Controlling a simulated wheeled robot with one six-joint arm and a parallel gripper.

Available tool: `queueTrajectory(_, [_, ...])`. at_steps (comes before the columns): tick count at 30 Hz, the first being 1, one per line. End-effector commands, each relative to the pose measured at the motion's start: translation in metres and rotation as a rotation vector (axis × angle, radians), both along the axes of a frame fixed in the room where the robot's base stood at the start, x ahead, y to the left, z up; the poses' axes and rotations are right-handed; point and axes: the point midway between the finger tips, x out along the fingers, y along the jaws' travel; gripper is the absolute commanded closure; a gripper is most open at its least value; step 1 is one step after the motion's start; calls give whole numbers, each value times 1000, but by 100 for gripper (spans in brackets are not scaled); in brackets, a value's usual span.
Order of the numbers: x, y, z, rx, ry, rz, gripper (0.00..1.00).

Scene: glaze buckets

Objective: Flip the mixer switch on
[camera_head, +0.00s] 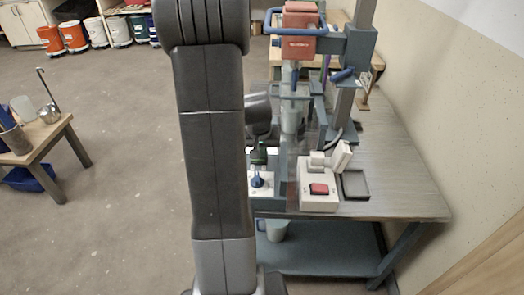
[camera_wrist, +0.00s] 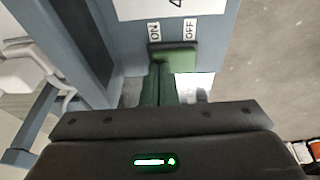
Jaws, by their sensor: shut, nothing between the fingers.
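The mixer's red motor head (camera_head: 299,46) sits on a blue-grey stand at the back of the bench. A white panel with a blue knob (camera_head: 257,181) is on the front of the stand's base. In the wrist view an ON label (camera_wrist: 153,31) and an OFF label (camera_wrist: 190,29) are on the blue-grey panel. My gripper (camera_head: 259,156) has green fingers, shut and empty, just above the knob in the head view. In the wrist view the fingertips (camera_wrist: 172,52) are just below the two labels. The switch lever itself is not clear; the fingers may hide it. Contact cannot be told.
A pale box with a red button (camera_head: 319,189) and a dark tray (camera_head: 355,185) are right of the panel. The bench's right part (camera_head: 405,195) is clear. A small wooden table (camera_head: 35,140) stands at left, with buckets (camera_head: 98,31) along the back.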

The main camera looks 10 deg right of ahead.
Motion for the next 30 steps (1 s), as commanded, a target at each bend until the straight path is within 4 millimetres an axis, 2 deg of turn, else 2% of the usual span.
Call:
queueTrajectory(1, [-1, -2, -7, 0, 0, -1, 100])
queueTrajectory(11, [0, 1, -3, 0, 1, 0, 100])
queueTrajectory(21, [4, 14, 0, 1, 1, 0, 100])
queueTrajectory(30, [4, 14, 1, 1, 1, -1, 100])
